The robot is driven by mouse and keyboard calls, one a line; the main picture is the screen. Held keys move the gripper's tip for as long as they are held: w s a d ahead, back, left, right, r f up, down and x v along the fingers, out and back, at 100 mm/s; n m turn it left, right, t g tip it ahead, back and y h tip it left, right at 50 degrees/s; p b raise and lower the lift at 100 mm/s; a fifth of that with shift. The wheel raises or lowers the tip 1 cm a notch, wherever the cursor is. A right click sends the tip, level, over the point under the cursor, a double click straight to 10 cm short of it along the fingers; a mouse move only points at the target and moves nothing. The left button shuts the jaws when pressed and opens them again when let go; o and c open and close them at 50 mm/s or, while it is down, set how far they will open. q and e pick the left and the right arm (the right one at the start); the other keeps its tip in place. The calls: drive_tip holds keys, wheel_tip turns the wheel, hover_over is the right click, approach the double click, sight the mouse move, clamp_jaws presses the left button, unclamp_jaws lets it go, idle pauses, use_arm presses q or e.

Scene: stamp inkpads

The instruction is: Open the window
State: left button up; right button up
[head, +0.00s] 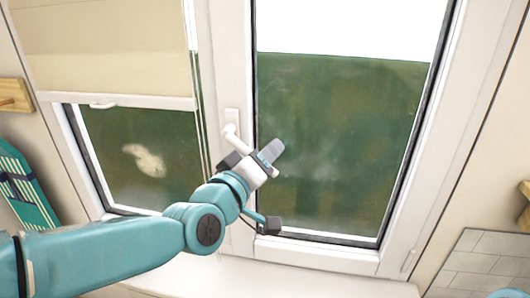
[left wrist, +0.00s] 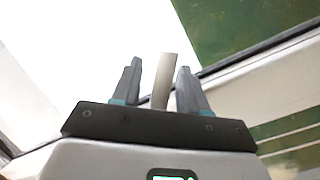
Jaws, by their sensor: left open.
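The window (head: 340,150) has a white frame and two panes, and the right sash looks closed. Its white handle (head: 231,125) is on the upright frame bar between the panes. My left gripper (head: 250,155) is open at the handle's lower end, which it partly hides. In the left wrist view, a pale bar that looks like the handle (left wrist: 163,80) stands between the two open dark fingers (left wrist: 158,88). A gap shows on its left, and it is close to the right finger; contact cannot be told. My right gripper is not in view.
A beige blind (head: 105,45) half covers the left pane. A white sill (head: 270,280) runs below. Wooden pieces are on the wall at left (head: 14,95) and right (head: 524,208). A teal striped item (head: 25,190) is at left, and a grey tiled panel (head: 480,262) at lower right.

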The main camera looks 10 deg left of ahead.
use_arm(q)
clamp_jaws()
drive_tip(key=shift+d+r+n+t+b, duration=0.35)
drive_tip(key=shift+r+n+b, duration=0.45)
drive_tip(key=shift+n+b, duration=0.55)
drive_tip(key=shift+d+r+n+t+b, duration=0.2)
drive_tip(key=shift+r+n+t+b, duration=0.2)
drive_tip(key=shift+r+n+b, duration=0.85)
drive_tip(key=shift+d+r+n+t+b, duration=0.35)
drive_tip(key=shift+n+b, duration=0.75)
drive_tip(key=shift+b, duration=0.55)
drive_tip(key=shift+r, duration=0.1)
